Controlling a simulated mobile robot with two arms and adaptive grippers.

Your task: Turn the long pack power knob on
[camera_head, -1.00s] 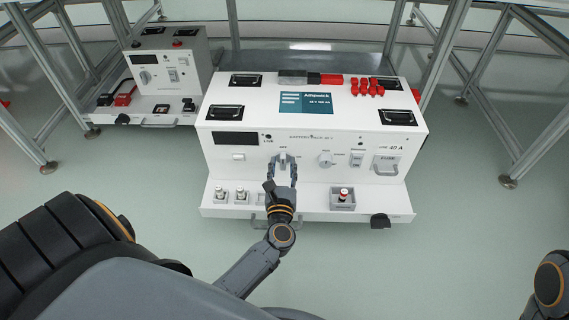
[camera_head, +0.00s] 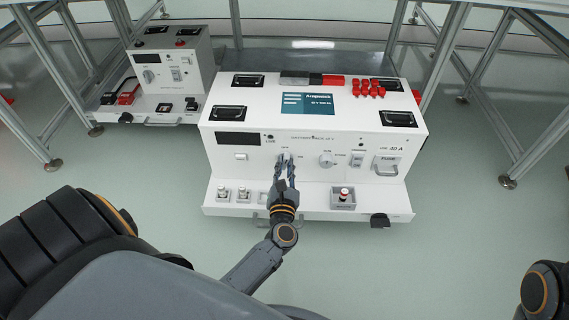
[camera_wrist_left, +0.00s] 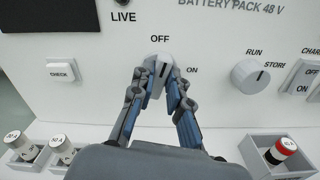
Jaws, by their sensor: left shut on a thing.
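The long white battery pack (camera_head: 225,170) stands in front of me. Its power knob (camera_wrist_left: 157,72) is a light grey bar-type knob between the labels OFF, above, and ON, to its right. The dark mark on it points up and slightly right, nearer OFF than ON. My left gripper (camera_wrist_left: 157,92) is shut on the power knob, one finger on each side. In the head view the left gripper (camera_head: 286,165) covers most of the knob. The pack's display (camera_wrist_left: 55,12) is dark. My right gripper is out of view.
Right of the power knob is a RUN/STORE knob (camera_wrist_left: 250,76), then a charge switch (camera_head: 357,159) and a fuse handle (camera_head: 386,167). A smaller pack (camera_head: 168,62) stands behind left.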

